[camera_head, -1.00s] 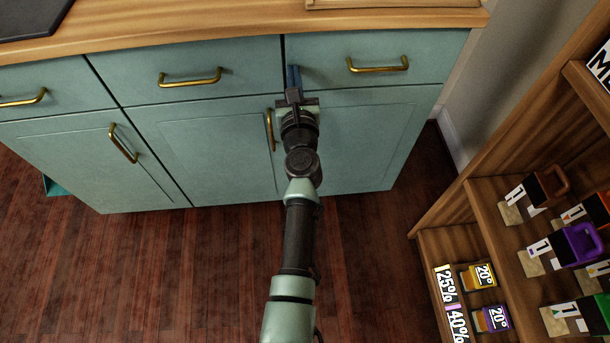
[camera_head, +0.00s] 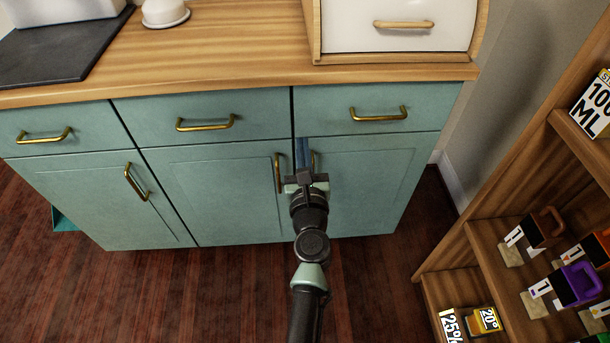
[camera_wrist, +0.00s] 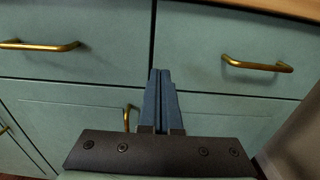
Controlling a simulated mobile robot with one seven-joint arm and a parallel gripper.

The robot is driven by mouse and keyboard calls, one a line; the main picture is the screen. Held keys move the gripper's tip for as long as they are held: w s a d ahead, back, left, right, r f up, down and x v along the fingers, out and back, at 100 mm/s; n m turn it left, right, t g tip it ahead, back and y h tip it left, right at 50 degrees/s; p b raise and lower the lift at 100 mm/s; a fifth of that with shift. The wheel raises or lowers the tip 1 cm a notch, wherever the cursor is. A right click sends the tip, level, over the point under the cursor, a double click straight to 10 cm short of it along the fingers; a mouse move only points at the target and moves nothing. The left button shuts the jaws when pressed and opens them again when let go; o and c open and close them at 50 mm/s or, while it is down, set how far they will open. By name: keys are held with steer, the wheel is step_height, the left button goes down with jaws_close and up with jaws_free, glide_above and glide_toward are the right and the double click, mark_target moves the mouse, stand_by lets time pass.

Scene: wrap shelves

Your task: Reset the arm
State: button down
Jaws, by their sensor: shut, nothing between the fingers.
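My gripper (camera_head: 302,148) is in front of the teal cabinet (camera_head: 215,190), in the middle of the head view. Its blue fingers are together and hold nothing. In the wrist view my gripper (camera_wrist: 159,75) points at the seam between two drawers. A brass drawer handle (camera_wrist: 40,45) is to its left and another (camera_wrist: 257,65) to its right. My arm reaches up from the bottom of the head view. Whether the fingertips touch the cabinet front, I cannot tell.
A wooden countertop (camera_head: 250,40) lies above the cabinet, with a white bread box (camera_head: 385,25) at the right and a dark mat (camera_head: 60,62) at the left. A wooden shelf (camera_head: 480,240) with labelled items stands at the right. The dark wood floor (camera_head: 180,290) is clear at lower left.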

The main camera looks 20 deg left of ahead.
steer(key=v, duration=0.6)
steer(key=shift+d+p, duration=0.15)
steer(key=shift+p, duration=0.2)
steer(key=w+d+r+n+t+y, duration=0.1)
steer(key=d+r+n+t, duration=0.15)
steer(key=r+n, duration=1.05)
steer(key=d+r+n+t, duration=0.25)
steer(key=r+n, duration=0.35)
steer(key=r, duration=1.2)
steer(key=s+d+r+n+t+h, duration=0.45)
steer(key=s+d+r+n, duration=0.2)
steer(key=r, duration=0.55)
steer(key=s+d+r+n+t+h, duration=0.3)
steer(key=s+d+r+n+h, duration=0.35)
steer(key=r, duration=0.45)
step_height(320, 180, up, 26)
steer(key=m+y+p, duration=0.1)
steer(key=m+p, duration=0.1)
steer(key=p, duration=2.4)
steer(key=shift+s+d+g+p, duration=0.2)
steer(key=shift+s+g+p, duration=0.15)
steer(key=shift+r, duration=0.1)
